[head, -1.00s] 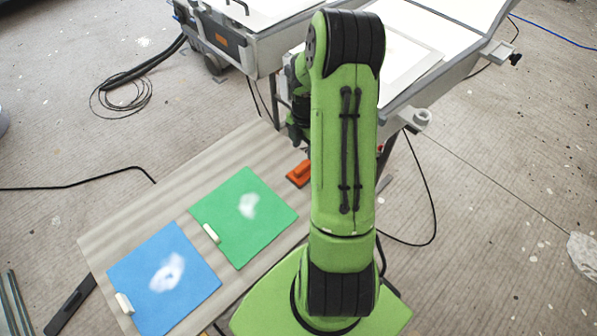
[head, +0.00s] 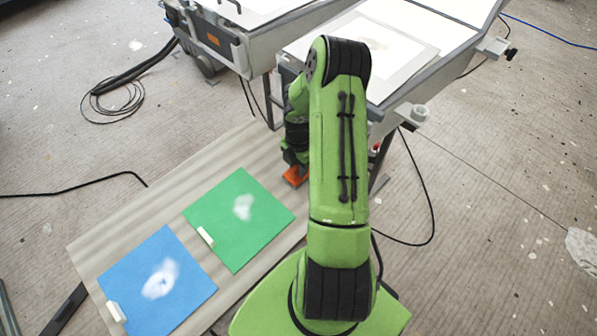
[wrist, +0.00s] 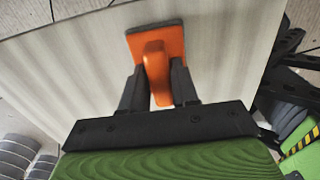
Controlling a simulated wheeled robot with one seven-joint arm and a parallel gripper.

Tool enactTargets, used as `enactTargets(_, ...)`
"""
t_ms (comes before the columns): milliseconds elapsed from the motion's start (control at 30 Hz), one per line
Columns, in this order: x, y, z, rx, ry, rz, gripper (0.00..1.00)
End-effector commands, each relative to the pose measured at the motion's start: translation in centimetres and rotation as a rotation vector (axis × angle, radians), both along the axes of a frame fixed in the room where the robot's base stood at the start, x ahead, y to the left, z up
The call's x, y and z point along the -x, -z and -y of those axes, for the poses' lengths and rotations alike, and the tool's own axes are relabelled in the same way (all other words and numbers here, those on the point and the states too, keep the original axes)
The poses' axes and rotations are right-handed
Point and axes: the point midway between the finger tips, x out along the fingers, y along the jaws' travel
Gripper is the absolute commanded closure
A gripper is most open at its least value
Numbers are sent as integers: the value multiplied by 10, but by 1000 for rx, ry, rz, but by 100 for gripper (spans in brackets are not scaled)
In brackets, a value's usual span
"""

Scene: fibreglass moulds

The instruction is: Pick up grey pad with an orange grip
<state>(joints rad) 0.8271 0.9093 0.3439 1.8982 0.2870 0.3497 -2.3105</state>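The grey pad with the orange grip (wrist: 155,62) lies on the work board in the wrist view. Its top plate and raised handle are orange, with a thin grey edge at the far side. My gripper (wrist: 159,72) is over it, with one dark finger on each side of the handle. The fingers look open, with the handle between them; firm contact is not visible. In the head view, the orange pad (head: 295,176) shows just below my gripper (head: 290,164), partly hidden by the gripper and arm.
A green sheet (head: 240,220) and a blue sheet (head: 155,285), each with a white patch and a pale block at its edge, lie on the striped board (head: 90,250). White-topped mould tables (head: 395,100) stand behind. A black cable (head: 75,187) runs across the floor at left.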

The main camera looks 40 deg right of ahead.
Motion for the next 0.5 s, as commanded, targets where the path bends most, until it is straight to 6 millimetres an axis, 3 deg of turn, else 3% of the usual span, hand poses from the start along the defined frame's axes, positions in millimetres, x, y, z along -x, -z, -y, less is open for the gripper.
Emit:
enactTargets(33, 0, 0, 0, 0, 0, 0, 79)
enactTargets(167, 0, 0, 0, 0, 0, 0, 99)
enactTargets(400, 0, -1, 0, 0, 0, 0, 100)
enactTargets(500, -1, -13, 1, 3, -1, 2, 100)
